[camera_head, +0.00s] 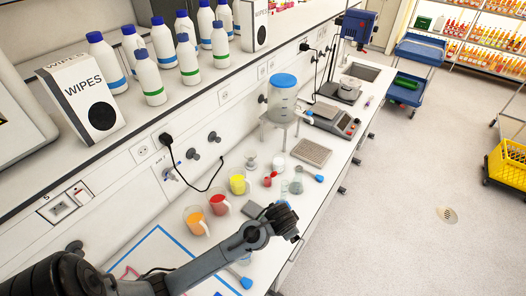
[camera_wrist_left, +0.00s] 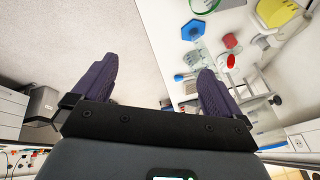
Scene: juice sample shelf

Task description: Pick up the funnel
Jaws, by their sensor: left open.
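I cannot pick out the funnel for certain. A small clear, flared piece of glassware (camera_head: 251,161) stands behind the yellow beaker in the head view; it may be the funnel, but it is too small to tell. My left gripper (camera_head: 287,222) is over the bench's front edge, in front of the coloured beakers. In the left wrist view its two purple fingers (camera_wrist_left: 152,85) are wide apart with nothing between them. The bench edge and pale floor lie beyond them. My right gripper is not in view.
Beakers of orange (camera_head: 196,221), red (camera_head: 220,204) and yellow (camera_head: 239,182) liquid stand on the bench. A clear flask (camera_head: 297,184) and blue hexagonal base (camera_wrist_left: 193,30) are close by. A blue-lidded container (camera_head: 283,94) stands farther back. Bottles line the shelf above.

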